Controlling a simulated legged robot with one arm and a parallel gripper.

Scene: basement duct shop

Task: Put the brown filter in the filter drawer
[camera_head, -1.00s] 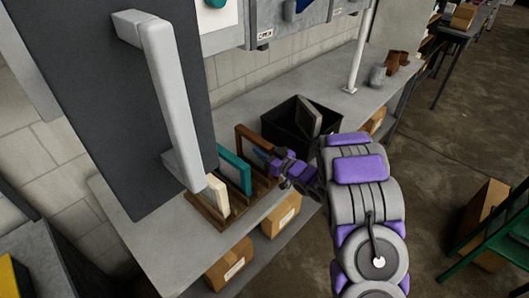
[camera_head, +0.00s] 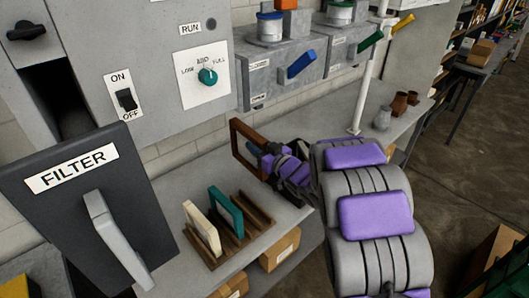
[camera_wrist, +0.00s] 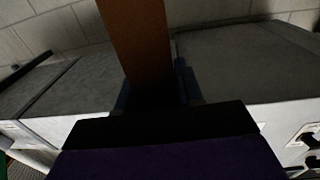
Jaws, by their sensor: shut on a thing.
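The brown filter (camera_head: 235,143) is a square brown frame, lifted above the bench and tilted. My gripper (camera_head: 262,157) is shut on its right side. In the wrist view the filter (camera_wrist: 135,45) stands up as a brown strip between the fingers (camera_wrist: 155,92). The filter drawer (camera_head: 85,195) has a dark grey front labelled FILTER and a pale handle, at the left. Its front stands out from the grey machine, with a dark opening (camera_head: 68,92) behind it. The drawer's inside is hidden. The filter is apart from the drawer, to its right.
A wooden rack (camera_head: 240,238) on the bench holds a cream filter (camera_head: 202,230) and a teal filter (camera_head: 226,213). The machine panel (camera_head: 160,60) has an ON/OFF switch and a dial. Grey boxes with blue and green levers hang above the bench. Jars stand farther right.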

